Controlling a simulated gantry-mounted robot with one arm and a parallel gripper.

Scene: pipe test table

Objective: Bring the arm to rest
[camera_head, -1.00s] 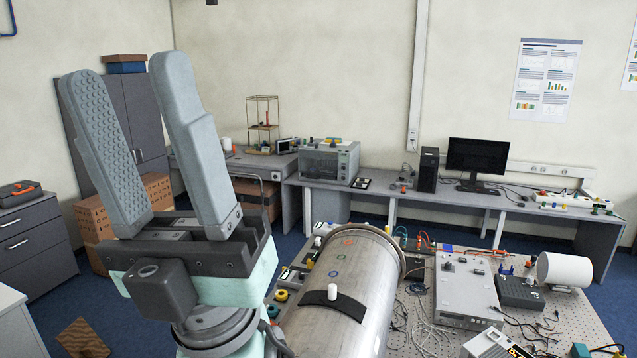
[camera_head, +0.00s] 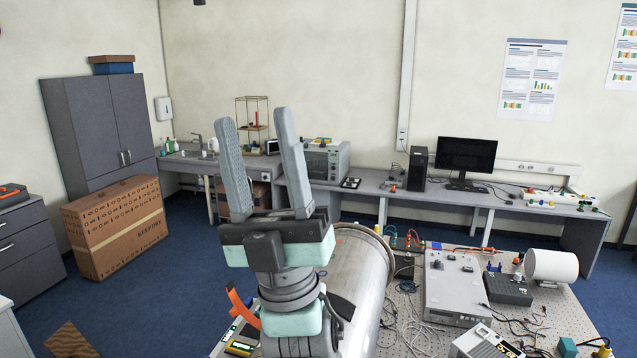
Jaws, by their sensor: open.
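My gripper (camera_head: 262,122) is raised in front of the camera, left of the middle, with its two long grey fingers pointing up. The fingers stand apart and nothing is between them. Below it my wrist and arm cover part of a large metal pipe (camera_head: 364,270) on the test table (camera_head: 545,322). I cannot tell from this view how far the gripper is from the pipe, but the fingers point away from it.
A grey power unit (camera_head: 456,287), a white roll (camera_head: 551,266), cables and a meter (camera_head: 487,343) crowd the table's right side. A cardboard box (camera_head: 115,226) stands on the floor at left. Blue floor (camera_head: 185,268) lies clear between box and table.

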